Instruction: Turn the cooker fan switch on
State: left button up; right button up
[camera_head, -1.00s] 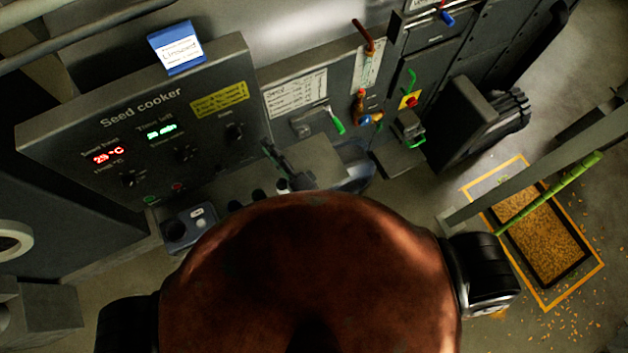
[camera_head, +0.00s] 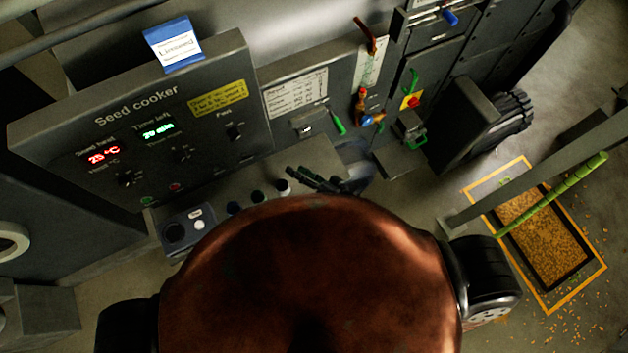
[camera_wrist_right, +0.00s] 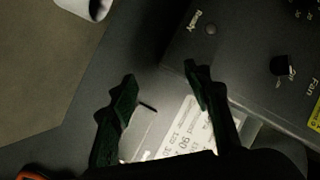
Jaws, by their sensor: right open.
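The seed cooker panel (camera_head: 100,135) stands at the left in the head view. Its fan switch, a small black knob (camera_head: 234,131), sits at the panel's right side under the yellow label. It also shows at the right of the right wrist view (camera_wrist_right: 283,66), beside the "Fan" lettering; its exact setting is too small to tell. My right gripper (camera_head: 293,176) is below and right of the knob, apart from it. In the right wrist view its dark fingers (camera_wrist_right: 162,88) are spread and empty, left of the knob. My left gripper is not in view.
A grey ledge (camera_head: 315,160) with several small round containers runs below the panel. A green-handled lever (camera_head: 337,122) and valve handles (camera_head: 367,118) lie to the right. A seed-filled floor tray (camera_head: 543,235) is far right.

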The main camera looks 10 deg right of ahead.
jog(key=s+d+f+n+g+h, duration=0.1)
jog(key=d+f+h, duration=0.1)
jog(key=d+f, duration=0.2)
notch_tip(320, 180, down, 3)
jog(key=shift+s+d+r+g, duration=0.1)
jog(key=shift+s+d+g, duration=0.3)
jog(key=s+d+r+g+h, duration=0.25)
jog(key=s+d, duration=0.35)
jog(key=d, duration=0.3)
jog(key=s+d+r+n+g+h, duration=0.15)
jog(key=s+d+h, duration=0.3)
jog(key=d, duration=0.45)
jog(key=s+d+r+g+h, duration=0.2)
jog(key=s+d+r, duration=0.1)
jog(key=s+d, duration=0.5)
notch_tip(320, 180, down, 37)
jog(key=g+b, duration=0.1)
jog(key=b, duration=0.7)
jog(key=s+f+g+b, duration=0.1)
jog(key=s+f+b, duration=0.2)
jog(key=s+f, duration=0.7)
jog(key=s+f+b, duration=0.3)
jog(key=s+f, duration=0.6)
jog(key=f, duration=0.6)
jog(key=shift+s+a+f+n+g+y+b, duration=0.2)
jog(key=shift+s+n+g+y+b, duration=0.1)
jog(key=shift+s+n+g, duration=0.15)
